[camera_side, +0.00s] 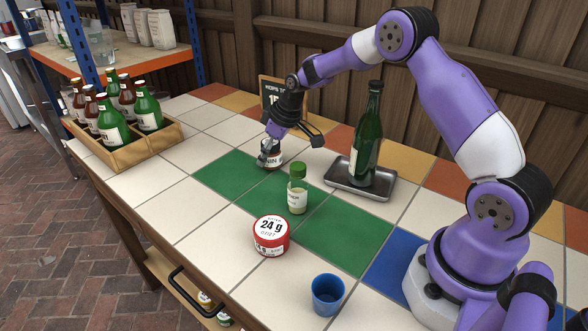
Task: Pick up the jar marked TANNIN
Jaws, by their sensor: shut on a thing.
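The jar marked TANNIN (271,162) is a small jar with a pale label, on or just above the tiles near the back edge of the green patch. Only the end of its lettering, "NIN", shows; its top is hidden by my gripper. My gripper (270,147) reaches down from above and is shut on this jar. I cannot tell whether the jar's base touches the tiles.
A green-capped bottle (298,190), a red-and-white "24 g" tin (271,236) and a blue cup (327,294) stand nearer. A metal tray (342,179) holding a tall green bottle (367,138) is right. A dark sign (269,90) stands behind. A wooden bottle crate (128,156) is left.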

